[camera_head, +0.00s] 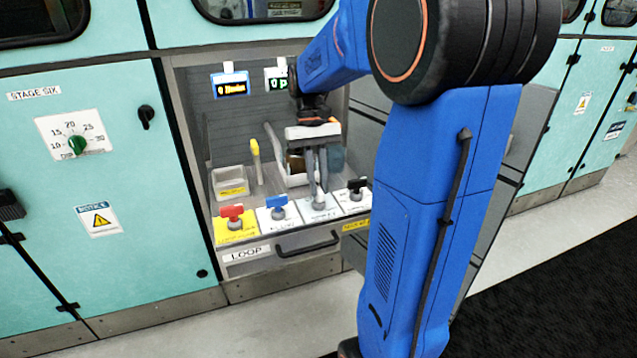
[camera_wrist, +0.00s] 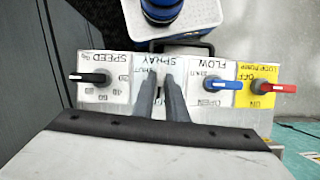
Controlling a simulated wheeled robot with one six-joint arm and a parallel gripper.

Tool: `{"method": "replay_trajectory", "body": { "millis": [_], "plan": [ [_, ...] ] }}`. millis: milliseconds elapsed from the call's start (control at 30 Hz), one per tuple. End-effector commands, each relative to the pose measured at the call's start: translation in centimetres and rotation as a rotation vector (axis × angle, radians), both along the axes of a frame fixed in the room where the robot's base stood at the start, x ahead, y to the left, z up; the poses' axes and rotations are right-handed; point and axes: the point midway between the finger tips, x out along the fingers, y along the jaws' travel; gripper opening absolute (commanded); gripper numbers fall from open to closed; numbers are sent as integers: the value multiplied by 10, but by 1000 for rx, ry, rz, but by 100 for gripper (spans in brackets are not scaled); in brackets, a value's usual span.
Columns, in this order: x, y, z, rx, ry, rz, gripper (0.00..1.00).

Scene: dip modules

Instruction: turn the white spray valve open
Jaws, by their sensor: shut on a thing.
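The spray plate (camera_head: 331,212) is a white panel in the row of valves on the bay's ledge. In the wrist view the spray plate (camera_wrist: 142,66) appears upside down, with its lettering partly covered. My gripper (camera_head: 319,188) points down at this plate from above. In the wrist view my gripper (camera_wrist: 162,76) has its two fingers close together over the middle of the plate, shut on the white spray valve's handle. The fingers hide the handle almost wholly, so its angle cannot be told.
Next to the spray plate are the blue flow handle (camera_head: 277,202) and the black speed handle (camera_head: 357,185). The red pump handle (camera_head: 232,212) is at the far left. A drawer handle (camera_head: 307,243) sits below. A yellow-topped tool (camera_head: 255,148) and a small bin (camera_head: 230,182) stand behind.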

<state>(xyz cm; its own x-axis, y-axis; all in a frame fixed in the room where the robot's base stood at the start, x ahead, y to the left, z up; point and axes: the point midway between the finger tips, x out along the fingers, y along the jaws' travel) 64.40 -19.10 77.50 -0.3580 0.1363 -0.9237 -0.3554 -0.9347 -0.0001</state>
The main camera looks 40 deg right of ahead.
Motion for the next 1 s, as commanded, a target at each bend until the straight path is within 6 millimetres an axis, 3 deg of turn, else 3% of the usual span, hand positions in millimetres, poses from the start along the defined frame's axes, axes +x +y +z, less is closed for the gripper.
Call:
{"method": "replay_trajectory", "body": {
  "millis": [767,800,867,1000],
  "plan": [
    [0,1,0,0,0,100,0],
    [0,1,0,0,0,100,20],
    [0,1,0,0,0,100,31],
    [0,1,0,0,0,99,31]
  ]
}}
